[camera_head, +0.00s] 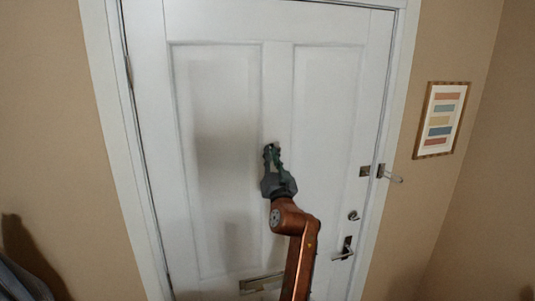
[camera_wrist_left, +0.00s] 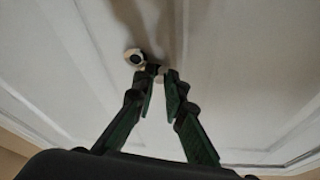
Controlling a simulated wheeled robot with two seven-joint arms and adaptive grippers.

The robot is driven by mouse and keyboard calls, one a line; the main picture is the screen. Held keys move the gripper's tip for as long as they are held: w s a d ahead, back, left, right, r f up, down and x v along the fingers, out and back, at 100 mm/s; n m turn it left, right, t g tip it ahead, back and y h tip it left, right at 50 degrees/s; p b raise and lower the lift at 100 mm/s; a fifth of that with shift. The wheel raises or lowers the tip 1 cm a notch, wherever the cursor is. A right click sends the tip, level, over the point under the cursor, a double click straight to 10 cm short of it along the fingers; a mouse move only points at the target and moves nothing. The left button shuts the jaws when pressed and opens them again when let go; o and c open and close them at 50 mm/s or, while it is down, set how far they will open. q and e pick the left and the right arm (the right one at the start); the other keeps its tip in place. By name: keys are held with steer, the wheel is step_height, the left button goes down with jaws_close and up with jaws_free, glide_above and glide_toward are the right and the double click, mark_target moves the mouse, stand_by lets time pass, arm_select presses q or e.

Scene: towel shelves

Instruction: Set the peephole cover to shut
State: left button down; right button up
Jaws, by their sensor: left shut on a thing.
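The white door (camera_head: 218,150) fills the middle of the head view. My left gripper (camera_head: 271,151) reaches up to the door's centre strip, and its fingers hide most of the peephole there. In the left wrist view the peephole (camera_wrist_left: 135,57) shows as a pale ring with a dark centre, just left of the fingertips and uncovered. A small pale piece beside it, seemingly the peephole cover (camera_wrist_left: 153,69), sits at the tips of my left gripper (camera_wrist_left: 160,77). The fingers are shut on it, though the contact is small and partly hidden. My right gripper is out of view.
The door has a lever handle (camera_head: 343,249), a round lock (camera_head: 353,215), a latch (camera_head: 376,171) on its right edge and a mail slot (camera_head: 262,283) low down. A framed picture (camera_head: 440,120) hangs on the right wall. The door face around the gripper is clear.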

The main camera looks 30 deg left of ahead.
arm_select(q)
steer(key=shift+r, duration=0.1)
stand_by(0.6)
steer(key=c, duration=2)
jaws_free()
steer(key=shift+o, duration=0.2)
steer(key=v, duration=1.2)
steer(key=shift+s, duration=0.2)
